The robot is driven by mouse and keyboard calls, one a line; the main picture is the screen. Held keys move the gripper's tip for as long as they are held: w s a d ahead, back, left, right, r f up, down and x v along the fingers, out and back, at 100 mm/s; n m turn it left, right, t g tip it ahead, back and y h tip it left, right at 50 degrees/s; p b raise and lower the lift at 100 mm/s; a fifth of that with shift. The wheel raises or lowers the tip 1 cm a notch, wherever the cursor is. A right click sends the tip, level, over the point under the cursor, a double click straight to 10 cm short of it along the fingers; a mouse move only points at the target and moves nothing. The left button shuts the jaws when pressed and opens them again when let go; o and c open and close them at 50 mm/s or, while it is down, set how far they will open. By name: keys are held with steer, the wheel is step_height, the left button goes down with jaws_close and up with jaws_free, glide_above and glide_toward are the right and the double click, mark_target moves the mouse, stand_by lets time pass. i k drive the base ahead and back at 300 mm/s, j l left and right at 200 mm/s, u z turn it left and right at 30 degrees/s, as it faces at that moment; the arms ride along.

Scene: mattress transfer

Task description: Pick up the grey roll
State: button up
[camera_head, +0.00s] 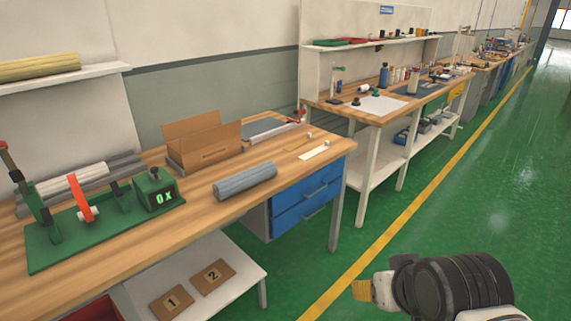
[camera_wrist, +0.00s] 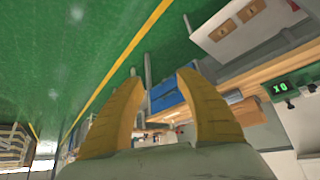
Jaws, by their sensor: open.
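The grey roll (camera_head: 245,180) lies on its side near the front edge of the wooden workbench (camera_head: 115,237), to the right of the green device. My gripper (camera_head: 362,291) is at the lower right of the head view, out over the green floor and well apart from the roll. In the wrist view my gripper (camera_wrist: 160,77) has its two yellow fingers spread, with nothing held between them.
A green device (camera_head: 158,190) with clamps stands left of the roll. An open cardboard box (camera_head: 205,147) is behind it. Blue drawers (camera_head: 305,203) hang under the bench. A lower shelf holds numbered cards (camera_head: 213,277). Open green floor (camera_head: 470,215) lies to the right.

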mark_target(223, 189)
steer(key=i+l+u, duration=0.55)
steer(key=i+l, duration=0.2)
steer(key=i+l+u, duration=0.25)
steer(key=l, duration=0.35)
steer(key=i+l+u, duration=0.25)
steer(key=l, duration=0.35)
steer(key=i+l+u, duration=0.25)
steer(key=l, duration=0.4)
steer(key=i+l+u, duration=0.3)
steer(key=l, duration=0.35)
steer(key=l+u, duration=0.25)
steer(key=l, duration=0.4)
steer(key=l+u, duration=0.25)
steer(key=l, duration=0.5)
